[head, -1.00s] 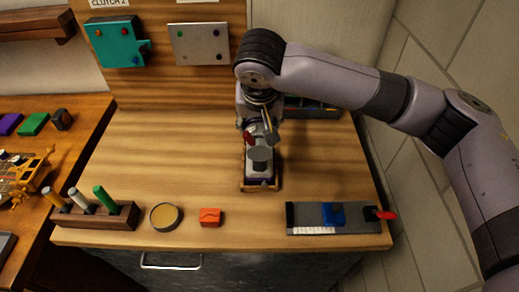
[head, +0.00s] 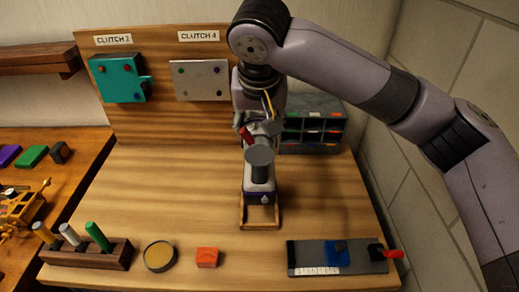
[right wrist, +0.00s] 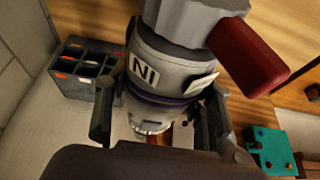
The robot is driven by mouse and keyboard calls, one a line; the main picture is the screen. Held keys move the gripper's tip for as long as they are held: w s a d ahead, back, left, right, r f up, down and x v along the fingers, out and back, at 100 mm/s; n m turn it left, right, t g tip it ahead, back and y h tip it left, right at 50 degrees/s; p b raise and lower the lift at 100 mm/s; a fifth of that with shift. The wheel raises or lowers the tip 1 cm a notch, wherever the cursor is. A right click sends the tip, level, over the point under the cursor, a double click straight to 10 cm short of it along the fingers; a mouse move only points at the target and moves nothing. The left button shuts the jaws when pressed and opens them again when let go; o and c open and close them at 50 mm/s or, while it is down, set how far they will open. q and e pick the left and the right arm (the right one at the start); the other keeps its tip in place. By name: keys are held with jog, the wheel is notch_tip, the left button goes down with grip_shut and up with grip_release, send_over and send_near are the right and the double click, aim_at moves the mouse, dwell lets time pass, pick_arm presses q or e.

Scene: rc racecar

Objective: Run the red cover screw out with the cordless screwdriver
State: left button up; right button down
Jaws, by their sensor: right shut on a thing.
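The cordless screwdriver (head: 259,173) is grey and white with a purple band and a red part. My right gripper (head: 262,130) is shut on it and holds it above the wooden stand (head: 260,226). In the right wrist view, the screwdriver body (right wrist: 165,70) is between the fingers of my right gripper (right wrist: 160,115); its tip is hidden. The teal clutch housing (head: 118,84) is on the back board at left, with several small coloured screws; one reddish screw (head: 127,67) shows at its upper part. My left gripper is out of view.
A grey plate (head: 201,82) hangs beside the housing. A compartment bin (head: 312,128) stands behind right. A wooden block with several handles (head: 86,255), a round tin (head: 159,256), a red-orange block (head: 207,257) and a grey fixture (head: 305,257) line the front.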

notch_tip(320, 180, up, 11)
jog(key=shift+r+b, duration=0.15)
jog(key=shift+b, duration=0.15)
jog(key=shift+r+p, duration=0.3)
jog(key=shift+r, duration=0.25)
notch_tip(320, 180, up, 4)
jog(key=p, duration=0.4)
jog(key=shift+f, duration=0.2)
